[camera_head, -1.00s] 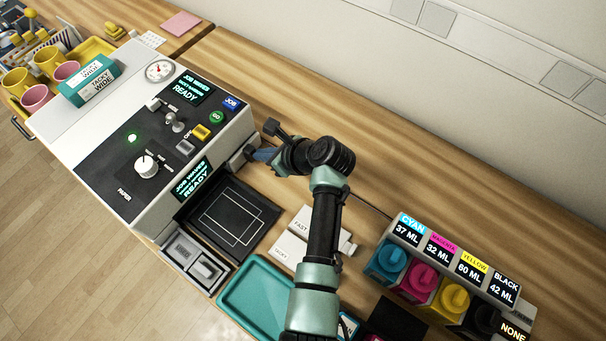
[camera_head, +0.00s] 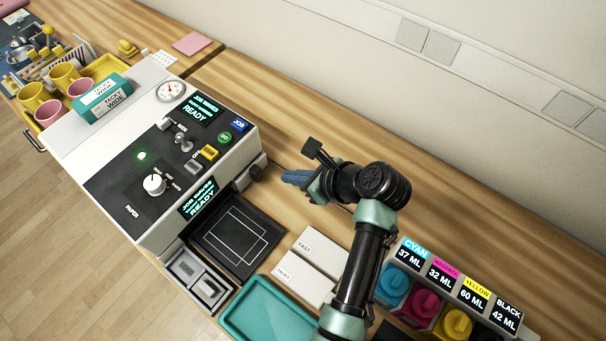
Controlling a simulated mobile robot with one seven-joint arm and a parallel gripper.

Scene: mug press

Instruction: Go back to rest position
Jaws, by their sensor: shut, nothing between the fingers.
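My gripper (camera_head: 290,178) is at the end of my arm, above the wooden bench, to the right of the white press machine (camera_head: 255,138). Its blue fingers point left toward the machine's side and stand apart from it. They look closed together, with nothing held. A dark knob (camera_head: 256,173) on the machine's right side is left of the fingertips. The machine's screens (camera_head: 197,196) read READY, and a green light (camera_head: 142,155) is lit on its panel.
A black plate (camera_head: 237,236) with white outlines lies before the machine. White FAST and TACKY boxes (camera_head: 303,284), a teal tray (camera_head: 272,313) and ink bottles (camera_head: 424,303) lie below and right. Mugs (camera_head: 64,75) stand far left. The bench along the wall is clear.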

